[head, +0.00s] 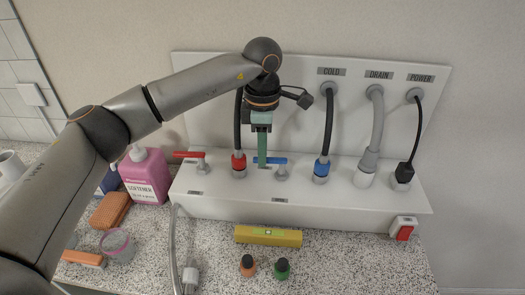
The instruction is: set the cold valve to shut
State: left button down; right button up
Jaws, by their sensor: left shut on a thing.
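The cold valve has a blue lever (279,161) on a grey metal body (282,174), on the ledge of the white panel. The lever points left from the body, across the ledge. My left gripper (262,158) comes down from above and is shut on the left end of the blue lever. Its fingers hide part of that end. My right gripper is not in view.
A red-lever valve (190,155) stands left of it. The red-collared hose (239,164) and blue-collared cold hose (321,169) flank the lever. A drain hose (367,168) and power plug (404,171) are further right. A yellow level (268,236) lies in front.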

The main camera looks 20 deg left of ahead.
pick_arm(q)
jog(key=shift+r, duration=0.1)
jog(key=c, duration=0.8)
grip_release()
notch_tip(320, 180, up, 12)
jog(key=shift+r, duration=0.25)
